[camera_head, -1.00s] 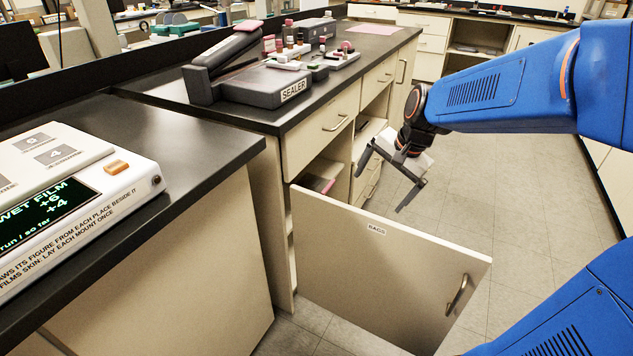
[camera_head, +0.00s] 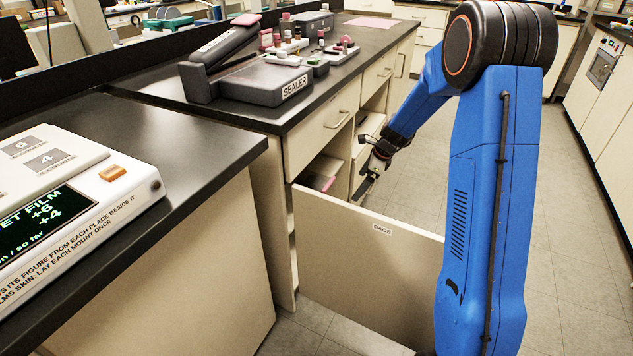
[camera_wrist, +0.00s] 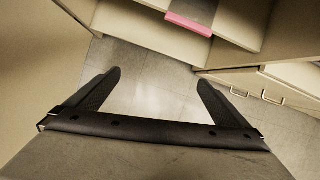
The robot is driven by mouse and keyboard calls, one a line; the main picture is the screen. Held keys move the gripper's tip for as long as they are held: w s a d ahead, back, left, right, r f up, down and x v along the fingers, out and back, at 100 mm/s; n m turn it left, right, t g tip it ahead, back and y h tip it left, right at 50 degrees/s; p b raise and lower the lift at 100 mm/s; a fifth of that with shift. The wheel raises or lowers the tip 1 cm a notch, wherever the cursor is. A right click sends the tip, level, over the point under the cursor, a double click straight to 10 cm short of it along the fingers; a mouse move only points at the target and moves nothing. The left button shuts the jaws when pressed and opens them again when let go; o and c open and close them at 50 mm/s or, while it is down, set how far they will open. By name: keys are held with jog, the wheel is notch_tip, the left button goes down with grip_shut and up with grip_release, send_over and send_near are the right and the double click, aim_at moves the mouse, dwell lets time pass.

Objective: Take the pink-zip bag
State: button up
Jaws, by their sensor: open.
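The pink-zip bag shows as a pink strip (camera_head: 329,183) on a shelf inside the open cabinet below the sealer. In the wrist view its pink edge (camera_wrist: 188,24) lies at the shelf's front, at the top of the picture, with a dark part behind it. My gripper (camera_head: 365,185) is in front of the cabinet opening, behind the open door, to the right of the bag and apart from it. In the wrist view my gripper (camera_wrist: 158,85) has its two fingers wide apart with only floor between them. The rest of the bag is hidden in the cabinet.
The open door labelled BAGS (camera_head: 365,260) stands out from the cabinet on the near side. A sealer (camera_head: 270,82) and several small bottles stand on the black counter above. A wet film device (camera_head: 75,190) sits on the near counter. Floor at right is clear.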

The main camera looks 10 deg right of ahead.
aim_at(329, 183)
jog(key=w+d+f+m, duration=0.1)
jog(key=w+f+m, duration=0.15)
jog(key=f, duration=0.25)
jog(key=w+a, duration=0.2)
jog(key=a, duration=0.1)
jog(key=w+a, duration=0.6)
jog(key=shift+a, duration=0.35)
jog(key=shift+w+f, duration=0.1)
jog(key=shift+f, duration=0.45)
jog(key=shift+a, duration=0.1)
jog(key=c, duration=0.9)
